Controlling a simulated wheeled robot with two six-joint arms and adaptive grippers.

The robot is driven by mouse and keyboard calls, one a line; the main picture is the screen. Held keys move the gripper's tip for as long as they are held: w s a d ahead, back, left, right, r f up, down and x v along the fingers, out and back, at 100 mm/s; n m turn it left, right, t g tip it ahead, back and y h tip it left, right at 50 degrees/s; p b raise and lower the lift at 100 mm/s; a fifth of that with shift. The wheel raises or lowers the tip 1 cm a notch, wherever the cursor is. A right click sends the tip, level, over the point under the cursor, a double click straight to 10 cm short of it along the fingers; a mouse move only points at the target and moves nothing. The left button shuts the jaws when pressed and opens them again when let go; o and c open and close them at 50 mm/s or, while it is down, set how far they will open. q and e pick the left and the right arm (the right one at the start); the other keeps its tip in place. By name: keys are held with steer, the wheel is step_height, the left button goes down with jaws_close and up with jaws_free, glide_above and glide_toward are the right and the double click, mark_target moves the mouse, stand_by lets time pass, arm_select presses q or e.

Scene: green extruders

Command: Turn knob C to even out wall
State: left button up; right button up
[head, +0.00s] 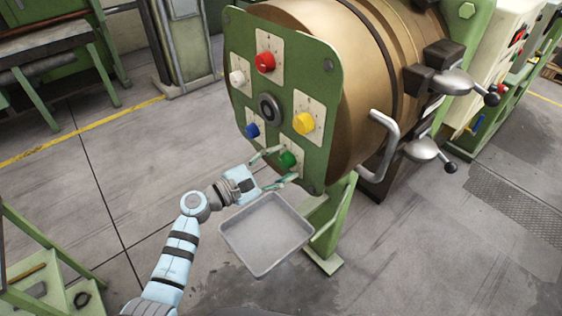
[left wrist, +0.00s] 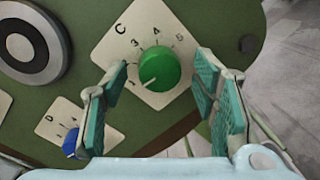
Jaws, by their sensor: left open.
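Knob C is the green knob (left wrist: 160,68) on a white dial plate (left wrist: 125,50) marked C with numbers around it. Its white pointer line aims to the lower left. In the head view the green knob (head: 287,159) sits at the bottom of the green panel (head: 240,50) on the machine's round end. My left gripper (head: 279,166) is open, its fingers on either side of the knob. In the left wrist view the fingertips (left wrist: 160,80) stand apart from the knob, with gaps on both sides. My right gripper is not in view.
The panel also carries a red knob (head: 265,62), a white knob (head: 237,77), a yellow knob (head: 304,123) and a blue knob (head: 252,130). A grey tray (head: 310,232) lies below the panel. A curved handle (head: 388,145) sticks out at the right.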

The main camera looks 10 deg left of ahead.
arm_select(q)
steer(key=shift+w+d, duration=0.15)
steer(key=shift+c, duration=0.6)
steer(key=c, duration=1)
steer(key=shift+c, duration=0.2)
